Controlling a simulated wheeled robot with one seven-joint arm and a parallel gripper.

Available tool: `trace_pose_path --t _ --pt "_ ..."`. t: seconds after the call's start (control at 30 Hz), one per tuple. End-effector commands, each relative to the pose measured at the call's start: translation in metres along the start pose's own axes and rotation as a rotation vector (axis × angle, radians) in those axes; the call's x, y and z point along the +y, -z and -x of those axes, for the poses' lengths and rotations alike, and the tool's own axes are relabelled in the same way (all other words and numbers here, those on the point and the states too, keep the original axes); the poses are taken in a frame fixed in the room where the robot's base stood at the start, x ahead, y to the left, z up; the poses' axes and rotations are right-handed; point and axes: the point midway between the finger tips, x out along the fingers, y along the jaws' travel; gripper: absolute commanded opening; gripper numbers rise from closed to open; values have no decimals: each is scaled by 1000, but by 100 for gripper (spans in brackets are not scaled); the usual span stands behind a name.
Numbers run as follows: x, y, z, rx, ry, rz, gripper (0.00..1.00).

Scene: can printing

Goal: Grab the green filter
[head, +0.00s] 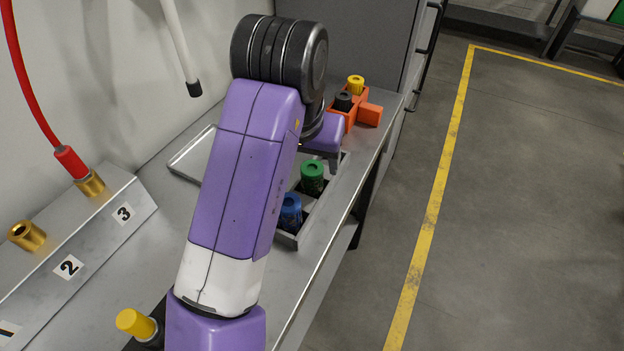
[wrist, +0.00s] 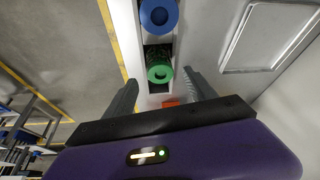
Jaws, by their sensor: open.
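The green filter (head: 313,180) stands upright in a compartment of a narrow grey tray on the bench, with a ring-shaped green top and a darker body. It also shows in the wrist view (wrist: 159,66), roughly centred ahead of the gap between my fingers. My gripper (wrist: 160,79) is open and empty, with one finger to each side of the filter's line. Contact between fingers and filter is not visible. In the head view my arm hides most of the gripper; one finger (head: 334,164) shows just behind and above the filter.
A blue filter (head: 290,211) stands in the same tray (head: 312,217). An orange holder (head: 369,115) with a yellow-topped item (head: 355,84) and a dark item (head: 343,101) sits beyond. A flat metal tray (head: 188,160) lies left of my arm. Numbered stands (head: 60,240) line the wall.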

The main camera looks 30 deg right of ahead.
Motion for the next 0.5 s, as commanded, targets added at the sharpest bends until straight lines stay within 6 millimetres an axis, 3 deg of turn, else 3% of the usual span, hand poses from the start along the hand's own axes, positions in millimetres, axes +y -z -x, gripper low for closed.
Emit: trace_pose_path --t 0.2,0.5 --pt "-1 -1 -27 1 -1 1 65" --pt "-1 -1 -31 1 0 0 63"
